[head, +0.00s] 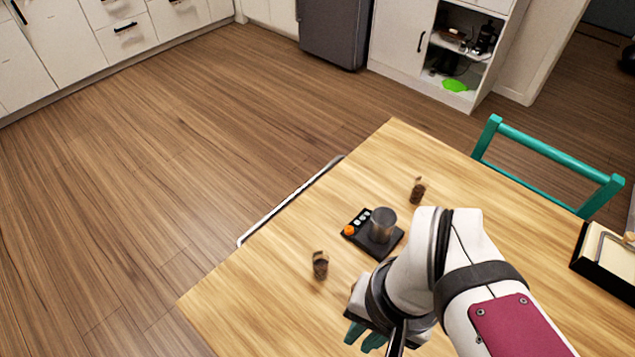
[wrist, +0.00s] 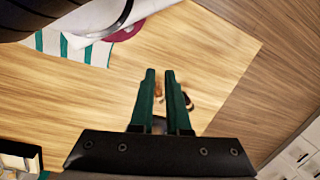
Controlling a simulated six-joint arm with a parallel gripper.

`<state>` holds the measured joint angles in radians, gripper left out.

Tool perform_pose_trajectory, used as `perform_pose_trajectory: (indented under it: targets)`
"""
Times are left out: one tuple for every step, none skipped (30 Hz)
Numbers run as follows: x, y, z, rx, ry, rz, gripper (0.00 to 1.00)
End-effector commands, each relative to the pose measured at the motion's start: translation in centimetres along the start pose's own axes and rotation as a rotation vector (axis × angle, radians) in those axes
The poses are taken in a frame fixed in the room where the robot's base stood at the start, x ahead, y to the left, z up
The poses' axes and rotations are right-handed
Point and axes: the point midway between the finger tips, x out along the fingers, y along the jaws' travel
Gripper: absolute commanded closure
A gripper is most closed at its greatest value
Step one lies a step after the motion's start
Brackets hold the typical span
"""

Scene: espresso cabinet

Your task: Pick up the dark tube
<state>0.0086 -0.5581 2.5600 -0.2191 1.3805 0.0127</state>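A dark grey, see-through cylinder (head: 382,226) stands upright on a black scale (head: 360,241) on the wooden table. Two small brown tubes with dark parts stand apart from it: one behind the scale (head: 417,190), one at its front left (head: 320,264). I cannot tell which one is the dark tube. My gripper (head: 364,338) has teal fingers and is right of and nearer than the front tube. In the wrist view, the fingers (wrist: 160,73) are apart with a narrow gap. A small brown and dark object (wrist: 190,102) shows partly behind them; nothing is visibly held.
The wooden table (head: 270,290) is clear at its front left. A teal chair (head: 550,155) stands at the far right side. A black-edged box (head: 605,262) is at the right. A striped cloth (wrist: 75,45) lies on the table in the wrist view.

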Motion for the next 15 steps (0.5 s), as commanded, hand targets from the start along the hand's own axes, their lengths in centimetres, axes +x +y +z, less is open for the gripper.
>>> perform_pose_trajectory:
  targets:
    - [0.00, 0.00, 0.00, 0.000, 0.000, 0.000, 0.75]
    - [0.00, 0.00, 0.00, 0.000, 0.000, 0.000, 0.69]
    - [0.00, 0.00, 0.00, 0.000, 0.000, 0.000, 0.62]
    - [0.00, 0.00, 0.00, 0.000, 0.000, 0.000, 0.57]
    - [0.00, 0.00, 0.00, 0.000, 0.000, 0.000, 0.51]
    - [0.00, 0.00, 0.00, 0.000, 0.000, 0.000, 0.44]
    - [0.00, 0.00, 0.00, 0.000, 0.000, 0.000, 0.39]
    - [0.00, 0.00, 0.00, 0.000, 0.000, 0.000, 0.33]
    - [0.00, 0.00, 0.00, 0.000, 0.000, 0.000, 0.26]
    - [0.00, 0.00, 0.00, 0.000, 0.000, 0.000, 0.23]
    - [0.00, 0.00, 0.00, 0.000, 0.000, 0.000, 0.23]
    - [0.00, 0.00, 0.00, 0.000, 0.000, 0.000, 0.23]
    - [0.00, 0.00, 0.00, 0.000, 0.000, 0.000, 0.23]
    - [0.00, 0.00, 0.00, 0.000, 0.000, 0.000, 0.23]
    - [0.00, 0.00, 0.00, 0.000, 0.000, 0.000, 0.23]
